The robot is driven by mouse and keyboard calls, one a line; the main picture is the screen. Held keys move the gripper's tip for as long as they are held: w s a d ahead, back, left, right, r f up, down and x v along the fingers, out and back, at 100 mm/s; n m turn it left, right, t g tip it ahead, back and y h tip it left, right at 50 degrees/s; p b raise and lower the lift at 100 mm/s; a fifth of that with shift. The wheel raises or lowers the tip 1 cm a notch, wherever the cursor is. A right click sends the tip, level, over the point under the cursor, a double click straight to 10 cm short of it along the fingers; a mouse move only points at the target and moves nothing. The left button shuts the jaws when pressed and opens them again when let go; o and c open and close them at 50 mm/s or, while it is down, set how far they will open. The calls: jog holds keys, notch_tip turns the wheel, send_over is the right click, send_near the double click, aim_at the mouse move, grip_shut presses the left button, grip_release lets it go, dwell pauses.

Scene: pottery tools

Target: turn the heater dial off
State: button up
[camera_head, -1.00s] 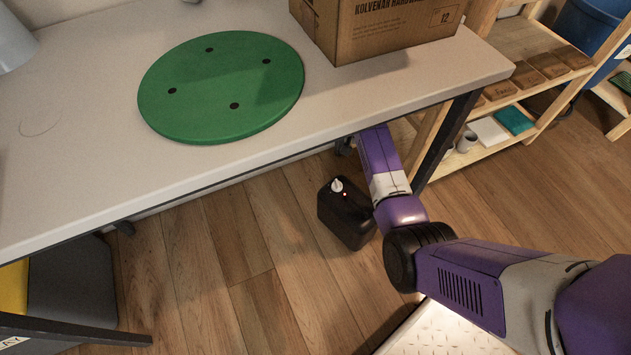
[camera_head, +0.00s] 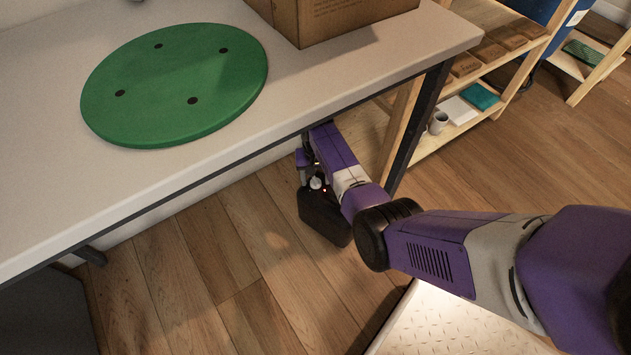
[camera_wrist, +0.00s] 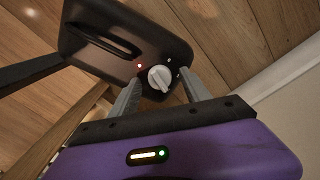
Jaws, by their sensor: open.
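The heater (camera_head: 323,219) is a black box on the wooden floor below the table edge, partly hidden by my arm in the head view. In the wrist view the heater (camera_wrist: 85,32) shows a slotted handle and a small lit red light beside its white dial (camera_wrist: 160,78). The dial also shows in the head view (camera_head: 316,183). My gripper (camera_wrist: 158,90) is open, with one grey finger on each side of the dial. I cannot tell whether the fingers touch it. In the head view my gripper (camera_head: 309,172) is at the heater's top and mostly hidden.
The table (camera_head: 50,200) overhangs the heater's area and carries a green disc (camera_head: 175,85) and a cardboard box (camera_head: 340,15). A table leg (camera_head: 415,130) and a wooden shelf (camera_head: 460,125) stand right of my arm. The floor left of the heater is clear.

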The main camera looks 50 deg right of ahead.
jog(key=shift+f, duration=0.2)
grip_shut()
